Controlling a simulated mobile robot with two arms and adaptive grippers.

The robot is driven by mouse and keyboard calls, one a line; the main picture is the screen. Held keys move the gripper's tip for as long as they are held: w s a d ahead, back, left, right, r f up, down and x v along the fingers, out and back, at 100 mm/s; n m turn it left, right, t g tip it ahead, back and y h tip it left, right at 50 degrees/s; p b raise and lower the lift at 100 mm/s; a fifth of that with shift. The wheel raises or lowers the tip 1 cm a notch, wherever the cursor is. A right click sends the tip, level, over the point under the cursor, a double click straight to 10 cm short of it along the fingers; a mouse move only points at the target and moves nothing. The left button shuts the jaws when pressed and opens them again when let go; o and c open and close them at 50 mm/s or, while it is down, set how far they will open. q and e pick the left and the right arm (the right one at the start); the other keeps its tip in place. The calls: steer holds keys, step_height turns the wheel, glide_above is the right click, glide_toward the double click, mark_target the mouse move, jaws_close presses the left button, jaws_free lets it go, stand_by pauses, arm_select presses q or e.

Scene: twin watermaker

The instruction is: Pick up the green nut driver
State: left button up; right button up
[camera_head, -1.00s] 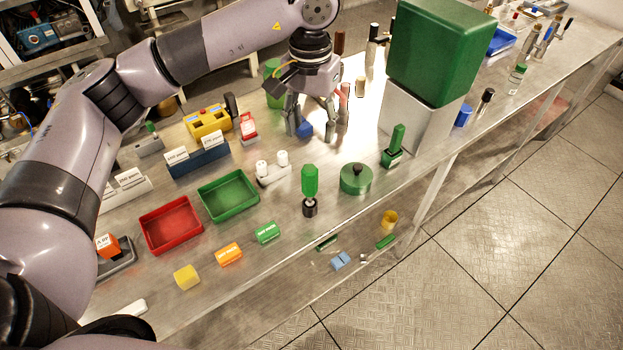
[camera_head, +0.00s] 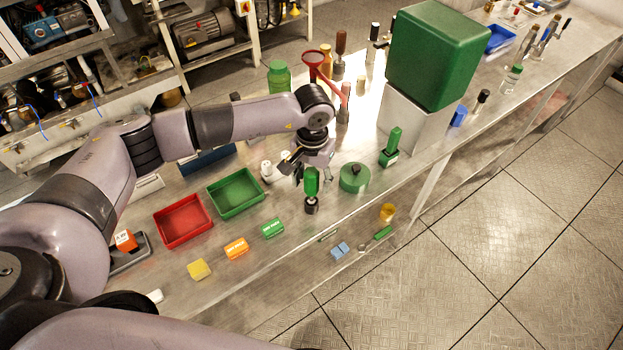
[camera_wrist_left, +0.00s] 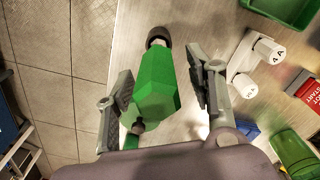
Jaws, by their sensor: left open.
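The green nut driver (camera_head: 311,183) stands upright, green handle up, on its dark holder near the table's front edge. In the left wrist view the nut driver (camera_wrist_left: 155,92) fills the space between the two fingers, its dark end toward the top. My left gripper (camera_head: 313,169) is just above and around the handle, open, with a finger on either side. In the left wrist view the left gripper (camera_wrist_left: 165,82) shows gaps beside the handle, so it is not clamped. My arm partly hides the area behind the handle. My right gripper is out of view.
A round green lidded pot (camera_head: 355,178) stands close to the right. A white double-knobbed fitting (camera_head: 267,172) stands behind left. A green tray (camera_head: 236,193) and a red tray (camera_head: 184,222) lie to the left. A green label block (camera_head: 273,228) lies in front left.

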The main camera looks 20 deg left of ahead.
arm_select(q)
steer(key=shift+f, duration=1.2)
steer(key=shift+c, duration=0.6)
steer(key=shift+r, duration=0.1)
steer(key=c, duration=1.1)
